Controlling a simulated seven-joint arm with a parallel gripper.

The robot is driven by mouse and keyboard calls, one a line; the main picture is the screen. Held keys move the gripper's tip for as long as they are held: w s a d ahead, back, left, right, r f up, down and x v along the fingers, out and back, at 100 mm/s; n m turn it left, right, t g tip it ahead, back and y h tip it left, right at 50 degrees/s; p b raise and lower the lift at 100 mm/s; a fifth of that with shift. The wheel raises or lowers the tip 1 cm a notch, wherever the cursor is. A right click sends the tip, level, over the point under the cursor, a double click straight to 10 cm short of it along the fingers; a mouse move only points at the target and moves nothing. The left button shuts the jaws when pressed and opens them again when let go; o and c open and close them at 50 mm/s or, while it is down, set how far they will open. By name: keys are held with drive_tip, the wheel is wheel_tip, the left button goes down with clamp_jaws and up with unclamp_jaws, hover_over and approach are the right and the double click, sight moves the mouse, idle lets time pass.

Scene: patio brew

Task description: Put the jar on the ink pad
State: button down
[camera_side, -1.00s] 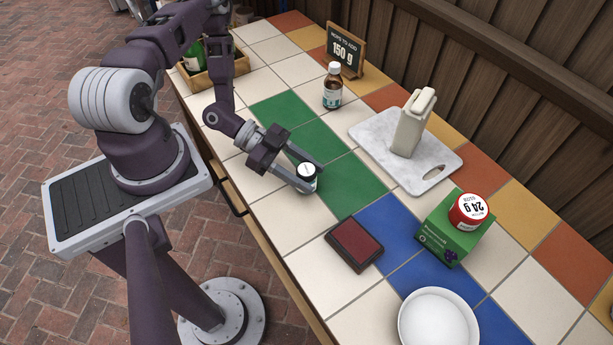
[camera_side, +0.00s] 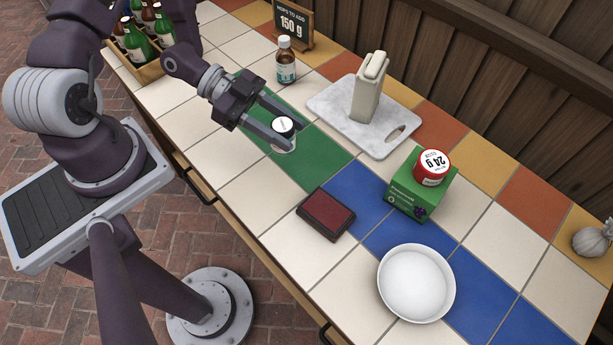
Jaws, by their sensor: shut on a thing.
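The jar (camera_side: 284,143) is small with a white lid and sits between the fingers of my gripper (camera_side: 282,136), over the green tiles in the side view. My gripper is shut on it, and the fingers hide part of its sides. The jar seems raised a little above the tiles, but the gap is hard to judge. The ink pad (camera_side: 327,213), dark red in a black case, lies flat on pale tiles below and right of the jar. Nothing is on it.
A green box (camera_side: 408,199) with a red 24 g tin (camera_side: 432,172) on top stands right of the pad. A white bowl (camera_side: 416,316) is nearer. A marble board (camera_side: 336,112) bears a pale upright container (camera_side: 369,90). A brown bottle (camera_side: 286,72) stands behind. Tiles between jar and pad are clear.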

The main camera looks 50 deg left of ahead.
drive_tip(key=d+r+m+g+h, duration=0.1)
drive_tip(key=d+m+g, duration=0.1)
drive_tip(key=d, duration=0.5)
drive_tip(key=d+r+m+g, duration=0.2)
drive_tip(key=d+g, duration=0.1)
drive_tip(key=d, duration=0.3)
hover_over(328, 211)
wheel_tip(328, 211, down, 9)
drive_tip(key=shift+f, duration=0.45)
drive_tip(key=c, duration=0.8)
unclamp_jaws()
drive_tip(key=shift+f, duration=0.15)
drive_tip(key=shift+c, duration=0.2)
